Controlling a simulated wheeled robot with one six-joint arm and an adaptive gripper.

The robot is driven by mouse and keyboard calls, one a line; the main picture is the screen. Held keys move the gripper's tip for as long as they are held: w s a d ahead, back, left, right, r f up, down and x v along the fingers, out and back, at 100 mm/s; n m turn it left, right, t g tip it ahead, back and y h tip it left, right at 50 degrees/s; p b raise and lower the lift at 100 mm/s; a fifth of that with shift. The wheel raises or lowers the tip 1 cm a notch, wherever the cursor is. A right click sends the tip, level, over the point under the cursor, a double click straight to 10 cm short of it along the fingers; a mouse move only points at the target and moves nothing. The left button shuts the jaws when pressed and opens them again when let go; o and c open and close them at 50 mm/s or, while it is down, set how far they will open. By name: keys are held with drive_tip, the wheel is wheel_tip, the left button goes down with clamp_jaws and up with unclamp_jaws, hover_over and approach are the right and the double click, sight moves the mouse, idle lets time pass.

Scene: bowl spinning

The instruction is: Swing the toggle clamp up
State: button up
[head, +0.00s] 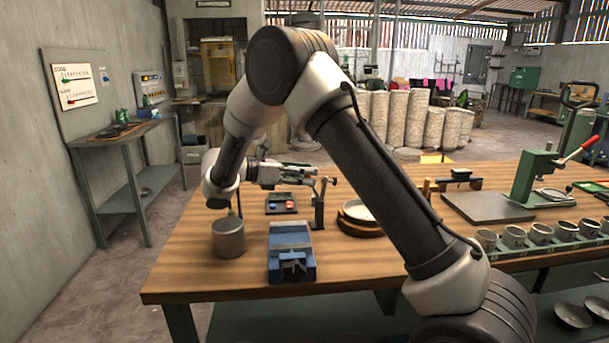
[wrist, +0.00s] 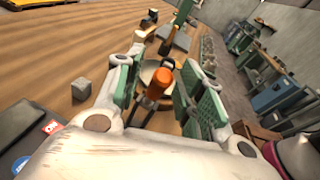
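My gripper (head: 308,173) reaches level to the right over the near part of the bench in the head view. In the wrist view its two green-padded fingers (wrist: 160,92) are spread apart. An orange-tipped handle (wrist: 160,80) with dark metal below stands between them, with gaps visible on both sides. It seems to belong to the toggle clamp. In the head view a dark upright post (head: 319,207) stands just below the fingertips and may be the same clamp. The clamp's lower parts and its pivot are not clear.
A grey metal pot (head: 228,238) and a blue vise (head: 291,252) stand in front of my gripper. A small dark tray (head: 281,204) lies behind the vise. A round wooden-rimmed dish (head: 358,224) is to the right. A green press (head: 536,175) and a row of cups (head: 540,234) are farther right.

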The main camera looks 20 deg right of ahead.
drive_tip(key=a+r, duration=0.2)
drive_tip(key=a, duration=0.9)
drive_tip(key=shift+a+r, duration=0.2)
drive_tip(key=shift+a, duration=0.2)
drive_tip(key=shift+s, duration=0.1)
drive_tip(key=s+d+r+m+g+y, duration=0.1)
drive_tip(key=s+d+r+m+y, duration=0.3)
drive_tip(key=s+d, duration=0.45)
drive_tip(key=s+d+r+m+g+y, duration=0.1)
drive_tip(key=s+d+r+m+y, duration=0.4)
drive_tip(key=d, duration=0.6)
drive_tip(key=s+d+f+m+t+y, duration=0.1)
drive_tip(key=s+m+t+y, duration=0.1)
drive_tip(key=s, duration=0.5)
drive_tip(key=s+d+f+m+t+y, duration=0.1)
drive_tip(key=s+f+m+t+y, duration=0.1)
drive_tip(key=s+m, duration=0.3)
drive_tip(key=s+d+f+m+t+y, duration=0.1)
drive_tip(key=s+d+m+t+y, duration=0.1)
drive_tip(key=s, duration=0.7)
drive_tip(key=shift+f+m+y, duration=0.4)
drive_tip(key=shift+m, duration=0.4)
